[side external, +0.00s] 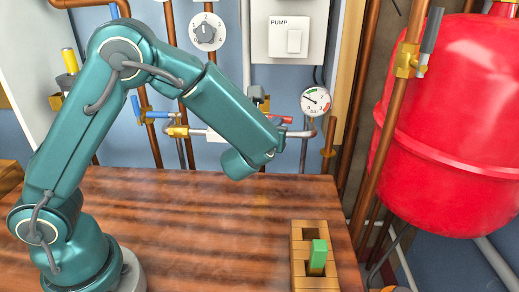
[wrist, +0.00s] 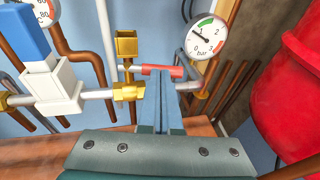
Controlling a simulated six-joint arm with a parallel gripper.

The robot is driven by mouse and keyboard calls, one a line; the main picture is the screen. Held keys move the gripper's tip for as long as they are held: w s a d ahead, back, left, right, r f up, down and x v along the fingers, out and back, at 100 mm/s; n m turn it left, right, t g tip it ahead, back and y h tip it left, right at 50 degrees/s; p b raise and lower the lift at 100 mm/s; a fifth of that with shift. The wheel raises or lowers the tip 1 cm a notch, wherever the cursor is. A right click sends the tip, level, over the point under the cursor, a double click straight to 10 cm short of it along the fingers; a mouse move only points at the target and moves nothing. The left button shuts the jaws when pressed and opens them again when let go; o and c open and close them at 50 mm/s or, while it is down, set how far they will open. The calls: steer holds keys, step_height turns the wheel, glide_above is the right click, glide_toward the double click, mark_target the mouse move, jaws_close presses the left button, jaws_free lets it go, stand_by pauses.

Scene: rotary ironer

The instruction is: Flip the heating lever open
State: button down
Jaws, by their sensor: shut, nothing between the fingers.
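A red lever handle (wrist: 158,71) lies roughly level on the pipe below the pressure gauge in the wrist view. It also shows in the side view (side external: 279,119), just beyond the end of my arm. No label shows whether it is the heating lever. My gripper (wrist: 158,82) is shut and empty, its fingers pointing toward the red handle. The fingertips overlap the handle's lower edge in the wrist view; I cannot tell whether they touch it. In the side view the fingers are hidden behind my wrist.
A gauge (side external: 315,101) sits right of the red handle. A brass fitting (wrist: 127,92) and white valve body (wrist: 55,88) are left. A blue lever (side external: 155,114), a grey lever (side external: 431,31) and a red tank (side external: 440,130) stand around. A wooden block (side external: 299,277) holds a green piece (side external: 318,254).

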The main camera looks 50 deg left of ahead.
steer(key=shift+w+a+f+n+g+y, duration=0.15)
steer(key=shift+w+n+g+y, duration=0.2)
steer(key=shift+w, duration=0.2)
steer(key=shift+w+a+r+n+g+y, duration=0.15)
steer(key=shift+w+n+g+y, duration=0.15)
steer(key=shift+w+y, duration=0.2)
steer(key=shift+f, duration=0.15)
